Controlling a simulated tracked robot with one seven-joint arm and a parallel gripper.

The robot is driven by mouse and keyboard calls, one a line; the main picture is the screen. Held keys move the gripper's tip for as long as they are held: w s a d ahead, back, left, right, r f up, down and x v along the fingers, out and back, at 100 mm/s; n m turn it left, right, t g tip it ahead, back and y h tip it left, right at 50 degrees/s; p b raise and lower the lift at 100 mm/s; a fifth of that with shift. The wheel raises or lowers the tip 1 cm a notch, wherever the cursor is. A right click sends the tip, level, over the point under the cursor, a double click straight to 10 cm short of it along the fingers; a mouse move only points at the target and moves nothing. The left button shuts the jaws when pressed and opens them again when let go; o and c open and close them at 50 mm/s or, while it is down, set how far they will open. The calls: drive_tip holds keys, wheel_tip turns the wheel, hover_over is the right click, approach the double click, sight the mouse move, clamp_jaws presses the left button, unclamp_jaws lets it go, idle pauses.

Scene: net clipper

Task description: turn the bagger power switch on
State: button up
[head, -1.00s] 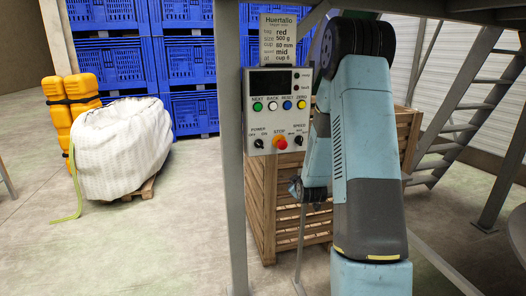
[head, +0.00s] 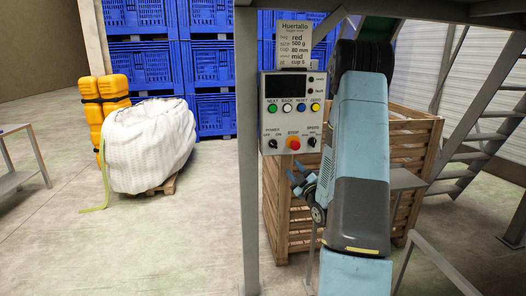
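The white bagger control panel (head: 293,128) hangs on a grey post, left of my arm in the head view. Its power switch (head: 272,143) is a small black knob at the lower left, under the label POWER, with OFF and ON marks. Its pointing direction is too small to tell. My gripper (head: 293,178) is below the panel, lower and a little right of the switch, and touches nothing that I can see. Its fingers look spread apart and empty, pointing left. My forearm hides part of the space right of the panel.
On the panel, a red stop button (head: 293,143) sits beside the power switch, with a black speed knob (head: 312,142) further right. Coloured buttons and a dark screen (head: 276,87) are above. A wooden crate (head: 277,205) stands behind my gripper. The grey post (head: 247,200) is close on the left.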

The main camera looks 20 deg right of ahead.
sight(274, 146)
drive_tip(key=x, duration=0.9)
drive_tip(key=a+x, duration=0.1)
drive_tip(key=x, duration=0.3)
drive_tip(key=shift+w+r, duration=0.25)
drive_tip(key=shift+r, duration=0.05)
clamp_jaws()
